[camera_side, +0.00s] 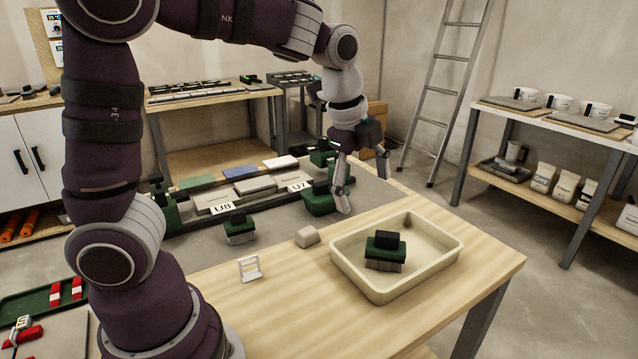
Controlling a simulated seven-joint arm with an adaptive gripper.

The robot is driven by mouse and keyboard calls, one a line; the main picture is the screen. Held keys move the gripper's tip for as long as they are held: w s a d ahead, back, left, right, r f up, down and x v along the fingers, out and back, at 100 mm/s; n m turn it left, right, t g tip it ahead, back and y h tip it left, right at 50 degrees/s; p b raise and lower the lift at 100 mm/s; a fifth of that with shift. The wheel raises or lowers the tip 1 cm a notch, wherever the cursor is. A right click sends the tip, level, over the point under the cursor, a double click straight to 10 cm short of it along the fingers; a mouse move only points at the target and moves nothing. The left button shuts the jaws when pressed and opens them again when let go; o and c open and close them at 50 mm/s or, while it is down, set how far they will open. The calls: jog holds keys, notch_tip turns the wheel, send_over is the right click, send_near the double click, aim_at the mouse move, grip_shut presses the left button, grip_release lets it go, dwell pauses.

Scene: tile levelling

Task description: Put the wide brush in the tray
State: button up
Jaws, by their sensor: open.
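A green brush with a black block handle and pale bristles (385,252) stands bristles down inside the cream tray (447,262), on the tray's floor. It looks like the wider of two brushes. A similar, smaller-looking green brush (240,229) stands on the grey work surface to the left. My gripper (364,192) is open and empty, pointing down behind the tray, above the back part of the table. It is apart from both brushes.
A small beige block (307,237) and a white stand (250,269) lie left of the tray. Behind them, a green frame holds tiles marked U8 (222,208) and U7 (299,186). A green piece (320,201) is close to my gripper. The table right of the tray is clear.

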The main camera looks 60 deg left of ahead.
jog(key=s+d+r+n+t, duration=0.1)
jog(key=s+n+t, duration=0.1)
jog(key=s+n, duration=0.9)
jog(key=n, duration=0.5)
jog(key=shift+s, duration=0.3)
